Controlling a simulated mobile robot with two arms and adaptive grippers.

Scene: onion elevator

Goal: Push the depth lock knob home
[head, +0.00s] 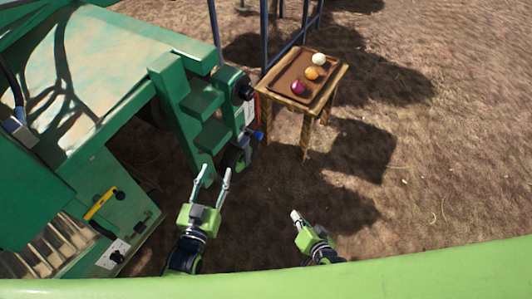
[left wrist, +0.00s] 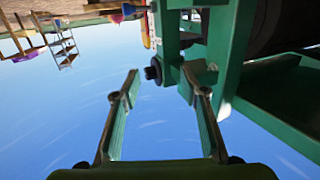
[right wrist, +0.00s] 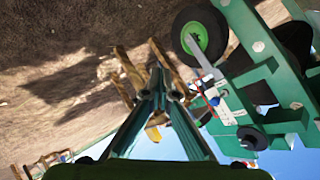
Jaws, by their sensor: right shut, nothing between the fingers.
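A black knob (head: 245,92) sits on the green machine's right end, with a blue-tipped knob (head: 259,135) below it. A black knob (left wrist: 153,72) and a blue one (left wrist: 130,9) also show in the left wrist view. Another black knob (head: 117,257) is on a white plate at lower left. I cannot tell which is the depth lock knob. My left gripper (head: 214,171) is open and empty in front of the green steps, apart from these knobs. My right gripper (head: 295,215) is shut and empty over bare soil, right of the left one.
The green machine (head: 110,80) fills the left, with a yellow lever (head: 100,204) on its lower panel. Soil at right is open.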

